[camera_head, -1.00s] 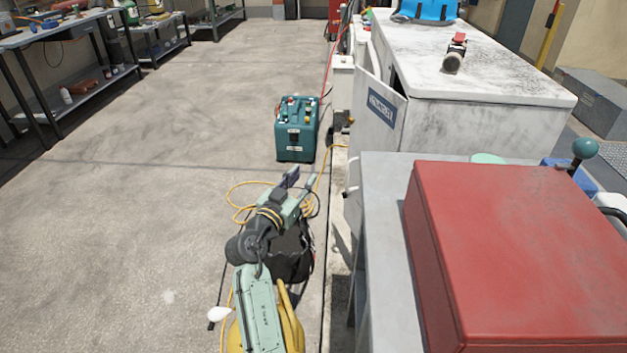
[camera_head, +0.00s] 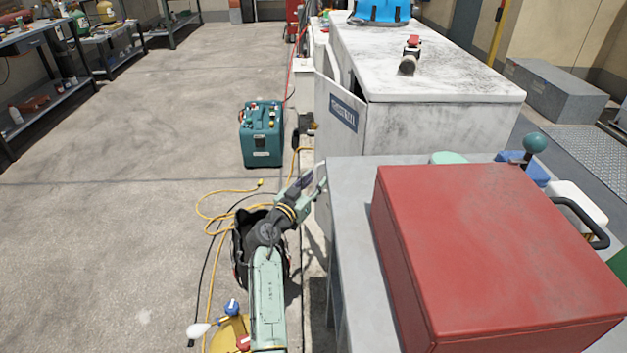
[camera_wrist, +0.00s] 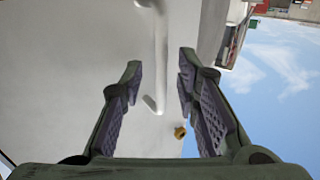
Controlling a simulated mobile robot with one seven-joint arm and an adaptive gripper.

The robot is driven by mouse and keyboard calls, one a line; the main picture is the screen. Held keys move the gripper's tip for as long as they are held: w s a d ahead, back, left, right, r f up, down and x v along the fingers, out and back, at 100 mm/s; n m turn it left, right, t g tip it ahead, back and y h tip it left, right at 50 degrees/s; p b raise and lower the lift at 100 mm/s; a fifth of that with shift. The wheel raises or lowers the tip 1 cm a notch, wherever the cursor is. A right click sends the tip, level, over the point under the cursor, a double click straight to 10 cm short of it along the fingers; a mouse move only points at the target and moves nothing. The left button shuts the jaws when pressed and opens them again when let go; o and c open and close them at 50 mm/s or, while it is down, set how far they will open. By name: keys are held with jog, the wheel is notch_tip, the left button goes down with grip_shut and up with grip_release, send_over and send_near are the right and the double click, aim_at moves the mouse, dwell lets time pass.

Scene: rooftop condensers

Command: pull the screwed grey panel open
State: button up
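The grey panel (camera_head: 336,142) is the pale side door with a blue label on the white condenser cabinet. A dark gap shows along its top, so it stands slightly ajar. In the wrist view the panel (camera_wrist: 70,70) fills the left and middle. A pale bar handle (camera_wrist: 160,55) on it runs down between my fingers, with its bent end near the fingertips. A small brass-coloured screw or knob (camera_wrist: 180,132) shows near the right finger. My gripper (camera_head: 311,184) is open beside the panel's lower part; it also shows open in the wrist view (camera_wrist: 160,75). Contact with the handle cannot be told.
A red case (camera_head: 490,250) sits on a grey bench (camera_head: 347,205) right of my arm. A teal box (camera_head: 261,135) stands on the floor ahead, with a yellow cable (camera_head: 208,212) near it. A black bucket (camera_head: 240,245) is under my arm.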

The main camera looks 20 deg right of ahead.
jog(key=shift+c, duration=0.5)
grip_shut()
dwell(0.5)
